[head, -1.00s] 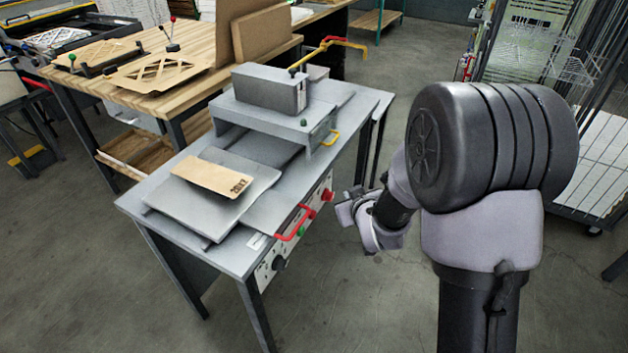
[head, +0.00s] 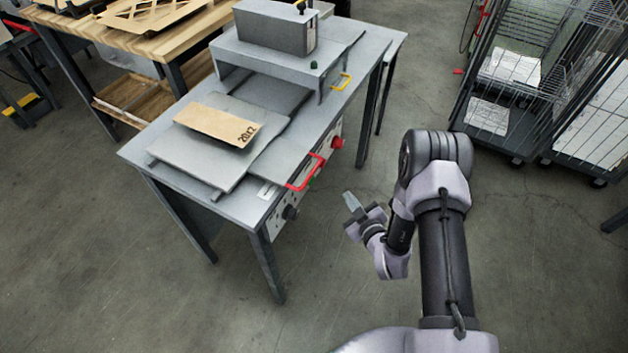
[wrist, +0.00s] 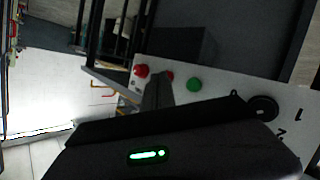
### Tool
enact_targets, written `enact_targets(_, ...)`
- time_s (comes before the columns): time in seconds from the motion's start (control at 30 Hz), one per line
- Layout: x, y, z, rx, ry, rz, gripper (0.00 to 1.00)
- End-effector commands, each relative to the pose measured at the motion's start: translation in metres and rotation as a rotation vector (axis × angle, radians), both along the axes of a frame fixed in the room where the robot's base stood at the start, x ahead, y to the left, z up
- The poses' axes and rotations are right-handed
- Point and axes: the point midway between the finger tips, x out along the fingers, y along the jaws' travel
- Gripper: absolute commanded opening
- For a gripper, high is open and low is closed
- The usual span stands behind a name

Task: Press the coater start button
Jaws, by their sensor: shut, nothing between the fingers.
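The coater is a grey metal bench machine (head: 135,155) left of my arm in the head view, with a white control panel on its front side. In the wrist view the panel (wrist: 225,92) carries a green button (wrist: 194,84), a large red button (wrist: 141,71) and a black dial (wrist: 262,108). The head view shows the red button (head: 337,143); I cannot make out the green one there. My gripper (head: 350,200) is shut and empty, right of the panel and apart from it. In the wrist view its fingers (wrist: 158,88) point between the red and green buttons.
A red handle (head: 306,174) juts out above the panel. A wooden workbench (head: 190,35) stands behind left, wire carts (head: 510,70) at the back right. The floor around my arm is clear.

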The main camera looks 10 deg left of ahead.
Motion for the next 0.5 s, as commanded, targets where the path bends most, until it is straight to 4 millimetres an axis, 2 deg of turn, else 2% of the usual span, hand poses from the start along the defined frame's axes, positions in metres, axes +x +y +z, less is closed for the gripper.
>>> enact_targets(0.5,0.024,0.065,-0.001,0.0,-0.001,0.002,0.0)
